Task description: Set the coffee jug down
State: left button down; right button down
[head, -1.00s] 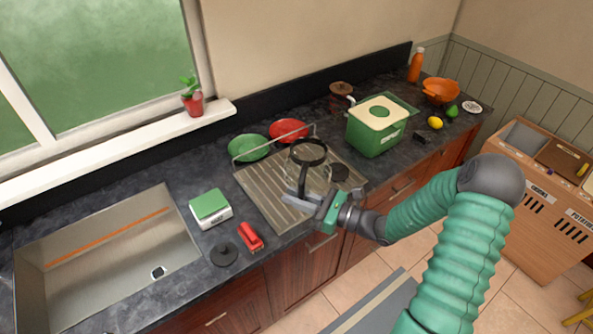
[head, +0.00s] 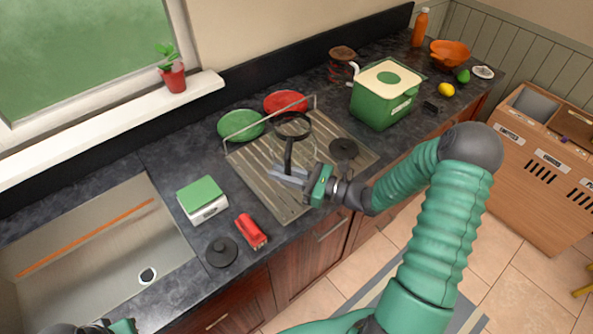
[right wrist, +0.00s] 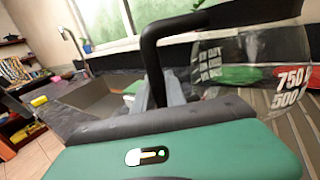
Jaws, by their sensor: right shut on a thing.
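The coffee jug (head: 295,152) is clear glass with a black rim and black handle. It is upright over the ribbed steel draining board (head: 262,190); I cannot tell whether its base touches it. My right gripper (head: 290,175) is shut on the jug's handle, on the near side. In the right wrist view the black handle (right wrist: 152,60) rises between the fingers (right wrist: 165,92), and the glass jug (right wrist: 250,75) with white markings is at the right. At the head view's bottom left corner only a piece of my left gripper (head: 122,326) shows; its fingers are hidden.
A dark disc (head: 343,149) lies on the board, right of the jug. A wire rail (head: 265,126) and green (head: 240,125) and red (head: 284,101) dishes are behind. A scale (head: 203,200), red object (head: 251,231) and dark knobbed lid (head: 221,252) stand left. A green container (head: 382,105) stands right.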

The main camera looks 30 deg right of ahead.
notch_tip(320, 180, down, 8)
jog(key=shift+a+r, duration=0.1)
jog(key=shift+a, duration=0.05)
jog(key=shift+a+f, duration=0.1)
jog(key=shift+f, duration=0.25)
jog(key=shift+w+f, duration=0.1)
jog(key=c, duration=1.4)
grip_release()
jog(key=shift+d, duration=0.25)
jog(key=shift+o, duration=0.2)
jog(key=shift+a, duration=0.1)
